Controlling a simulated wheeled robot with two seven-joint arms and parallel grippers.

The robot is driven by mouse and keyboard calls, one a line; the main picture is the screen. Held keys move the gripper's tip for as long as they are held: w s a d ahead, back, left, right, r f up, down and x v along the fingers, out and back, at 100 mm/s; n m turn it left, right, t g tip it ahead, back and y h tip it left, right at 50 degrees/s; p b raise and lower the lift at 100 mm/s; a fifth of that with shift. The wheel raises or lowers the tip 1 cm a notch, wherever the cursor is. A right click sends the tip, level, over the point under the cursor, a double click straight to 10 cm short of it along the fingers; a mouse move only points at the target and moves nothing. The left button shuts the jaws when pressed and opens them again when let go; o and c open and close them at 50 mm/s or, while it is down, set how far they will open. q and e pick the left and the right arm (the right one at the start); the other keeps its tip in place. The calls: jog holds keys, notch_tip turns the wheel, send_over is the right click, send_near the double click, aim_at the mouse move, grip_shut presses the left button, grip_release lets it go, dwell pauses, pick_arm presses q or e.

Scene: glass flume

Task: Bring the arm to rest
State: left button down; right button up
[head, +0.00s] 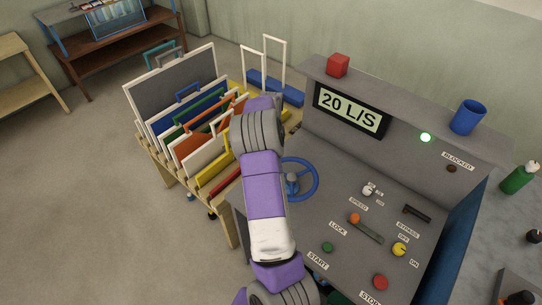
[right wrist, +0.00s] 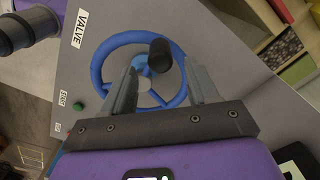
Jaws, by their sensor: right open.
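My right arm (head: 264,190), purple with grey joints and a white section, rises from the bottom of the head view across the console's left side. Its gripper is hidden in the head view. In the right wrist view my right gripper (right wrist: 161,68) is open, its two grey fingers pointing at the blue valve wheel (right wrist: 98,62) with a dark knob (right wrist: 160,54). Nothing is seen gripped; I cannot tell whether the fingers touch the wheel. The wheel also shows in the head view (head: 316,180), just right of the arm. My left gripper is not in view.
The grey console (head: 335,215) has buttons, a lever and a display (head: 349,109) reading 20 L/S; a green lamp (head: 425,137) is lit. A red block (head: 338,65) and blue cup (head: 468,117) stand on top. A rack of panels (head: 172,83) is at left. Open floor lies further left.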

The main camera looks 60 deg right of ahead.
jog(key=shift+r, duration=0.75)
jog(key=w+a+f+n+b, duration=0.3)
jog(key=w+a+f+n, duration=0.3)
jog(key=a+f, duration=0.25)
jog(key=w+a+f+n+b, duration=0.2)
jog(key=w+a+f+n, duration=0.55)
jog(key=a, duration=0.25)
jog(key=s+a+f+n+y+b, duration=0.1)
jog(key=s+a+f+n+b, duration=0.2)
jog(key=a+f, duration=0.55)
jog(key=s+a+f+n+y, duration=0.1)
jog(key=s+a+f+n, duration=0.4)
jog(key=a, duration=0.7)
jog(key=s+a+f+n+y+b, duration=0.1)
jog(key=s+a+n, duration=0.2)
jog(key=a, duration=0.4)
jog(key=s+a+f+n+y+b, duration=0.1)
jog(key=s+a+f+n, duration=0.1)
jog(key=a, duration=0.5)
jog(key=shift+s+n+t, duration=0.3)
jog(key=shift+s+n, duration=0.15)
jog(key=shift+s, duration=0.75)
